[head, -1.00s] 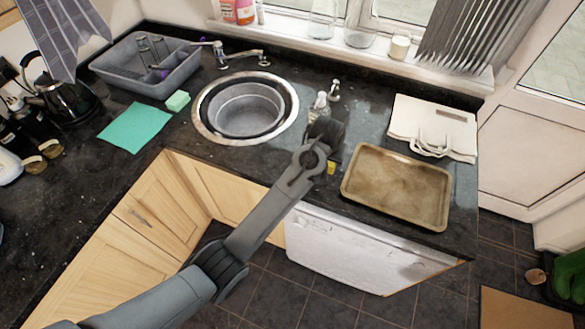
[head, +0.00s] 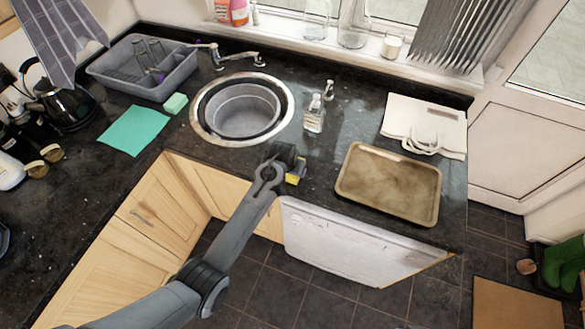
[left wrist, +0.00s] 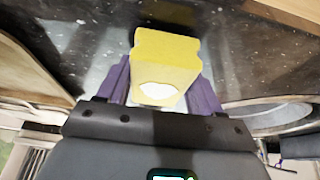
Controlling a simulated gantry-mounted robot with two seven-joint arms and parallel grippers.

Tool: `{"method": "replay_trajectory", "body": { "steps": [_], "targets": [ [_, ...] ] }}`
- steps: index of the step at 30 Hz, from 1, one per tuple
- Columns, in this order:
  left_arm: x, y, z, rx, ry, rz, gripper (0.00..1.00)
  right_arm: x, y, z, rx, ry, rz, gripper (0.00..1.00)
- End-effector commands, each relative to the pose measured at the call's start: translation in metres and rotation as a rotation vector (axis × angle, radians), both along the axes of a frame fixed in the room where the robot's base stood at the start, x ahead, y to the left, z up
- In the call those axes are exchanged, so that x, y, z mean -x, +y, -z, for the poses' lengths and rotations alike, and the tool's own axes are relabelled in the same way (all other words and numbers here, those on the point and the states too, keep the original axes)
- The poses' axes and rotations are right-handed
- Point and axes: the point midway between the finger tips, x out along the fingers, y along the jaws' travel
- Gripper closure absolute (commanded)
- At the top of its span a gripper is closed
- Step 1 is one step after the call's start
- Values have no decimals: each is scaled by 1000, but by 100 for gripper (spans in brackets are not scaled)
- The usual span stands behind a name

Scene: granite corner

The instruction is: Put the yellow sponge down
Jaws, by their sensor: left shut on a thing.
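The yellow sponge (head: 296,172) shows partly behind my left gripper (head: 290,168) in the head view, by the counter's front edge, right of and nearer than the sink. In the left wrist view the sponge (left wrist: 166,60) sits between the two purple fingers of my left gripper (left wrist: 160,88), which is shut on it. A pale patch marks its near end. Dark counter shows beyond it; I cannot tell whether the sponge touches the counter. My right gripper is not in view.
The round sink (head: 242,110) lies left of the gripper and a brown baking tray (head: 390,185) right. Glass soap bottles (head: 314,116) stand behind. A green cloth (head: 134,130) and a green sponge (head: 175,103) lie farther left. Counter between sink and tray is mostly clear.

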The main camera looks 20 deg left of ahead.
Motion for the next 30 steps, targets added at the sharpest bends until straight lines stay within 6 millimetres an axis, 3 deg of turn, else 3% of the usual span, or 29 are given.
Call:
{"method": "replay_trajectory", "body": {
  "steps": [14,15,19,30],
  "targets": [
    [0,0,8,0,0,0,59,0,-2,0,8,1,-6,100],
    [0,0,8,0,-1,0,30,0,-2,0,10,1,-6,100],
    [0,0,8,0,-1,0,10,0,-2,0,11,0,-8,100],
    [0,0,4,0,-2,0,9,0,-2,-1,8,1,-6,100]
  ]
}}
